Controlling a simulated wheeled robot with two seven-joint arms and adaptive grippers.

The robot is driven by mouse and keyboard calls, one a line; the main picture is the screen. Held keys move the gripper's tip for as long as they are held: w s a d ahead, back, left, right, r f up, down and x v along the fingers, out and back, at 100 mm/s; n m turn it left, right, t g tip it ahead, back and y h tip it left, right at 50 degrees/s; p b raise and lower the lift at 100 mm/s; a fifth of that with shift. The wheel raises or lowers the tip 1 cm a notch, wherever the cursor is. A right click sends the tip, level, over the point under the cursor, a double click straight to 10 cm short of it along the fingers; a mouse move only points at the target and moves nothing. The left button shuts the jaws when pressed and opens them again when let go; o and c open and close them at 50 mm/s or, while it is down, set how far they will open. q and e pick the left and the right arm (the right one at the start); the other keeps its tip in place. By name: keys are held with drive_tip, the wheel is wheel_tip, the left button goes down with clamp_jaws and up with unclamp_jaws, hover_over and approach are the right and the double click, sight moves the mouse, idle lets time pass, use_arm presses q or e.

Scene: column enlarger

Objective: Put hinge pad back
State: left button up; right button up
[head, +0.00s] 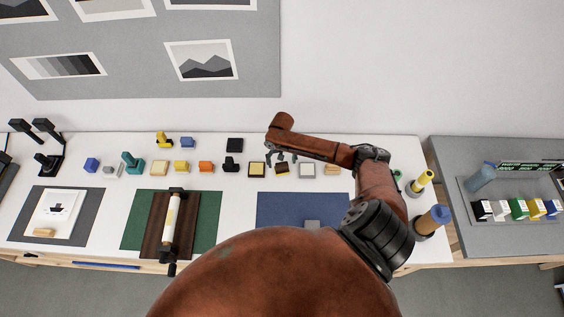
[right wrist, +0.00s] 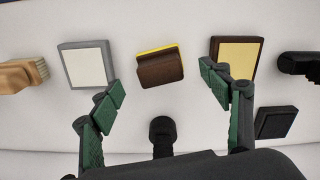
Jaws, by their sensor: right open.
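No label marks the hinge pad, so I cannot tell for sure which piece it is. A dark brown block with a yellow edge (right wrist: 160,68) lies between my right fingertips in the right wrist view. My right gripper (right wrist: 161,86) is open and empty, above the table, with fingers spread either side of this block. In the head view the right gripper (head: 281,157) hovers over the row of small pieces. A brown-framed yellow pad (right wrist: 236,55) and a grey-framed white pad (right wrist: 85,64) flank the block. My left gripper is not in view.
A wooden brush (right wrist: 22,75) and a black stamp (right wrist: 300,65) lie at the row's ends in the wrist view. A black square pad (head: 235,145) lies behind the row. A blue mat (head: 290,207) lies in front.

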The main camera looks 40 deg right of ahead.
drive_tip(key=shift+r, duration=1.05)
wheel_tip(320, 180, up, 12)
idle(0.3)
idle(0.4)
